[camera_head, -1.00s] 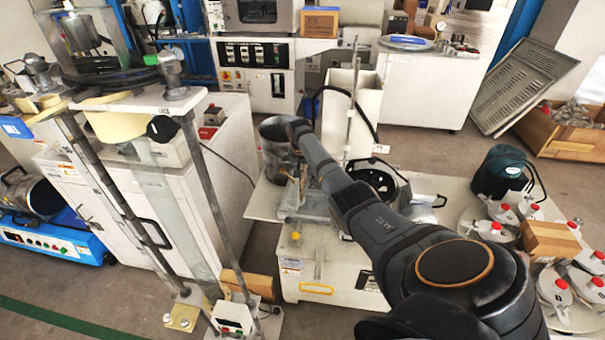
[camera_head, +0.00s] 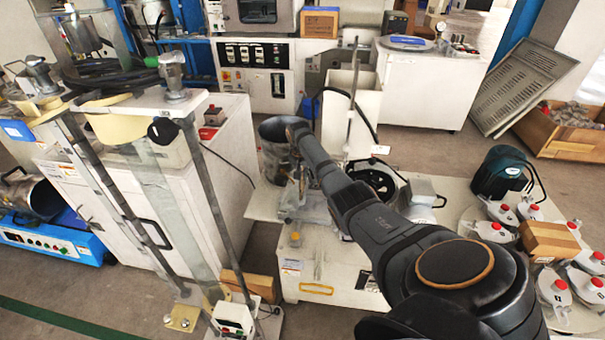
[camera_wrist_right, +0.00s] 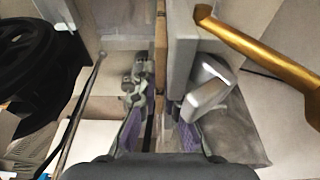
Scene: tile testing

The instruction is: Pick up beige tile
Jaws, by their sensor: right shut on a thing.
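My right arm reaches to a testing bench in the head view. My right gripper (camera_head: 300,187) is small and partly hidden there, beside a metal cylinder. In the right wrist view, the purple-padded fingers of this gripper (camera_wrist_right: 161,112) are close together around a narrow gap. A thin tan strip (camera_wrist_right: 161,42), which looks like the beige tile seen edge-on, runs up from between them against a grey block. The gripper is shut on it. The tile's lower part is hidden by the fingers, and its face does not show. My left gripper is out of view.
The grey metal block (camera_wrist_right: 183,55) and a silver lever (camera_wrist_right: 207,97) stand close to the right finger. A gold bar (camera_wrist_right: 255,48) crosses the upper right. The metal cylinder (camera_head: 272,150) stands at the bench's left. Several red-capped white containers (camera_head: 490,231) stand at the right.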

